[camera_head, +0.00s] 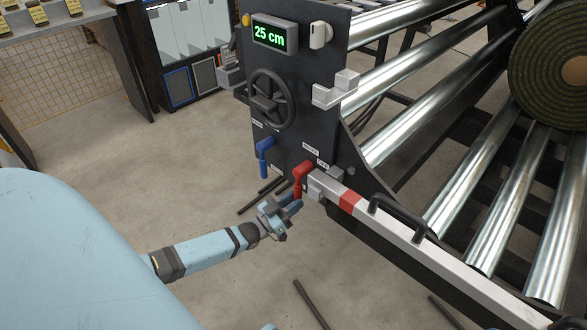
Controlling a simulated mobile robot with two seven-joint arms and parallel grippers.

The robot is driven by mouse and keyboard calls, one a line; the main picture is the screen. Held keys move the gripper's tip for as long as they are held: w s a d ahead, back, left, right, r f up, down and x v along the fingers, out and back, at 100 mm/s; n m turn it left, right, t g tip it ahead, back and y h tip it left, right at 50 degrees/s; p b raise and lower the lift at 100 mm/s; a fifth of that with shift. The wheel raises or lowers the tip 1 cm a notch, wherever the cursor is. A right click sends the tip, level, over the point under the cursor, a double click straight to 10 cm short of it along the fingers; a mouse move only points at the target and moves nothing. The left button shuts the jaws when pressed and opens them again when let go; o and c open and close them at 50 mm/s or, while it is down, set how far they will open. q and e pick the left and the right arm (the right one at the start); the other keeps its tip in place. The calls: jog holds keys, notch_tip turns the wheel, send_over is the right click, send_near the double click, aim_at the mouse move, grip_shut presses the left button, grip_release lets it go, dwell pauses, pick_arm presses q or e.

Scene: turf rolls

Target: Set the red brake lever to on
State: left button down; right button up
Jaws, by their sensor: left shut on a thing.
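The red brake lever (301,174) is on the lower part of the dark machine panel (300,110), with its handle hanging downward and its pivot at the upper right. Small white labels stand above and to the right of it, too small to read surely. My left gripper (291,202) reaches in from the lower left and is shut on the lower end of the red lever's handle. The fingers partly cover the handle's tip.
A blue lever (265,155) hangs just left of the red one, below a black handwheel (271,99). A light bar with a red band (349,201) and a black handle (399,213) runs to the lower right. Metal rollers (440,140) and a turf roll (548,70) lie beyond. Dark rods (311,304) lie on the floor.

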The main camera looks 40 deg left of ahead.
pick_arm(q)
jog(key=c, duration=1.2)
grip_release()
pick_arm(e)
jog(key=shift+f, duration=0.1)
pick_arm(q)
jog(key=shift+s+a, duration=0.1)
jog(key=shift+s, duration=0.05)
jog(key=p+v, duration=0.3)
jog(key=v, duration=1)
jog(key=shift+s, duration=0.3)
pick_arm(e)
jog(key=shift+t, duration=0.8)
jog(key=r, duration=0.4)
jog(key=shift+s+d+r, duration=0.15)
jog(key=shift+d+r, duration=0.05)
jog(key=shift+r, duration=0.05)
pick_arm(q)
jog(key=shift+s+a+f, duration=0.1)
jog(key=shift+a+f, duration=0.05)
